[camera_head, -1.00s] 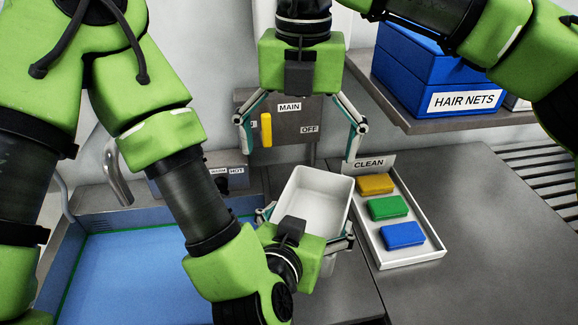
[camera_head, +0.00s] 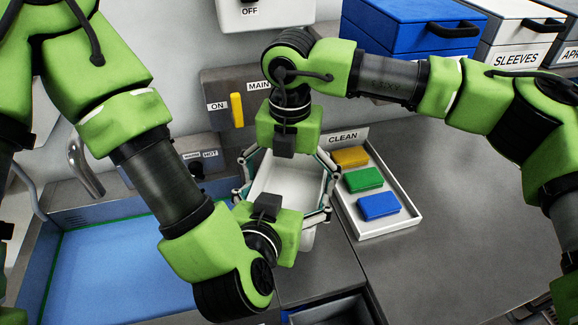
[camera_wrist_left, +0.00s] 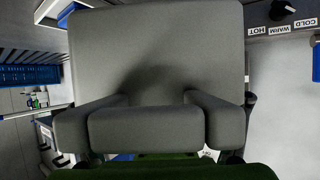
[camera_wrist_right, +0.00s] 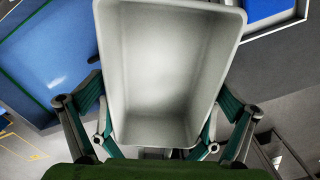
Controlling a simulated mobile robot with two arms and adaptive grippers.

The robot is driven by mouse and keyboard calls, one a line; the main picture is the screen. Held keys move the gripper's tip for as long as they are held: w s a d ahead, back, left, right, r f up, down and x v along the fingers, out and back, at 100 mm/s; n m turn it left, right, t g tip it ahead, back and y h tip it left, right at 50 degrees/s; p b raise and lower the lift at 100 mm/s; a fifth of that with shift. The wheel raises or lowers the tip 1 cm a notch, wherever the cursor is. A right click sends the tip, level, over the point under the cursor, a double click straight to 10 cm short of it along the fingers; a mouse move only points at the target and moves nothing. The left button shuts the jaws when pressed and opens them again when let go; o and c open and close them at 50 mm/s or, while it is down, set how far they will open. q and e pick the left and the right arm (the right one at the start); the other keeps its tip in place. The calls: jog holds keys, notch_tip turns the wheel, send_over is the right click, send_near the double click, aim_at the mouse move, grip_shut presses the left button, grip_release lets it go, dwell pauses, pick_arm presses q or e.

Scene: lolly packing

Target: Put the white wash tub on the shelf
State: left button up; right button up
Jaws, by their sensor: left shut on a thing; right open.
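The white wash tub (camera_head: 285,182) is an open, empty rectangular tub in the middle of the head view, above the counter. My left gripper (camera_head: 282,205) is shut on it from the near side, with fingers along its sides. The tub's pale outer surface (camera_wrist_left: 155,50) fills much of the left wrist view. My right gripper (camera_head: 286,165) is open at the far side, its fingers spread around the tub's sides. In the right wrist view I look into the tub (camera_wrist_right: 170,70) between the fingers; contact is unclear. The shelf at upper right is largely hidden by my right arm and boxes.
A tray (camera_head: 400,229) labelled CLEAN, with yellow, green and blue blocks, stands just right of the tub. A blue basin (camera_head: 120,265) is at left. A blue box (camera_head: 420,25) and a SLEEVES box (camera_head: 515,52) stand at upper right. The counter right of the tray is clear.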

jog(key=shift+f, duration=0.3)
jog(key=c, duration=1.1)
pick_arm(q)
jog(key=o, duration=1.4)
jog(key=shift+c, duration=0.2)
jog(key=shift+r, duration=0.1)
